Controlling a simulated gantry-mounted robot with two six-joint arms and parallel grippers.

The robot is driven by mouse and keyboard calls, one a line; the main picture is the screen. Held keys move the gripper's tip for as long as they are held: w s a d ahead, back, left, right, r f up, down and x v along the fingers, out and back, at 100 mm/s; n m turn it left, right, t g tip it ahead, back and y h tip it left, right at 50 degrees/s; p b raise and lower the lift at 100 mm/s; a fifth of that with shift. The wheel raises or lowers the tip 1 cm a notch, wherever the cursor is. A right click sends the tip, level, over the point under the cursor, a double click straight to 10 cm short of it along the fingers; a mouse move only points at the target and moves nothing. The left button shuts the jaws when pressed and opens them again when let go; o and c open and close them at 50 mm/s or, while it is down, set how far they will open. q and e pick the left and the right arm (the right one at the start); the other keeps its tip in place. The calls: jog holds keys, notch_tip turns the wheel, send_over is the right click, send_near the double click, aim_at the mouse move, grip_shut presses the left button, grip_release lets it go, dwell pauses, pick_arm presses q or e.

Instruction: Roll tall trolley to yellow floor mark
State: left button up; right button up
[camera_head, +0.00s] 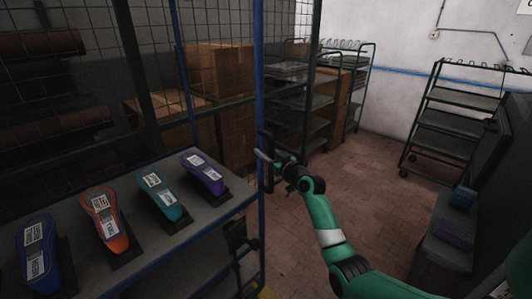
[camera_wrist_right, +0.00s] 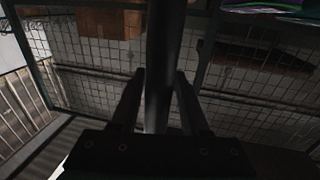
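A tall blue-framed trolley with a grey shelf (camera_head: 196,235) fills the left of the head view, close to me. My right gripper (camera_head: 265,154) is at a dark upright bar by its blue corner post. In the right wrist view, the gripper fingers (camera_wrist_right: 160,88) stand on both sides of the dark upright bar (camera_wrist_right: 162,45) and appear closed on it. A dark jointed shape below the shelf edge may be my left gripper (camera_head: 238,238); its fingers are not clear. A small yellow patch (camera_head: 265,293), possibly the floor mark, shows at the bottom edge.
Blue, orange (camera_head: 104,218), teal and purple (camera_head: 203,172) shoe-shaped pieces lie on the shelf. Mesh and boxes (camera_head: 219,70) are behind it. Dark trolleys stand at the back (camera_head: 303,100) and back right (camera_head: 455,122). A bench (camera_head: 443,245) stands at right. Red-brown floor (camera_head: 375,190) between is clear.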

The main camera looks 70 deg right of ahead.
jog(key=shift+o, duration=0.6)
jog(key=p+v, duration=0.2)
jog(key=v, duration=0.9)
jog(key=shift+s, duration=0.3)
jog(key=shift+w+a+r, duration=0.1)
jog(key=shift+a, duration=0.05)
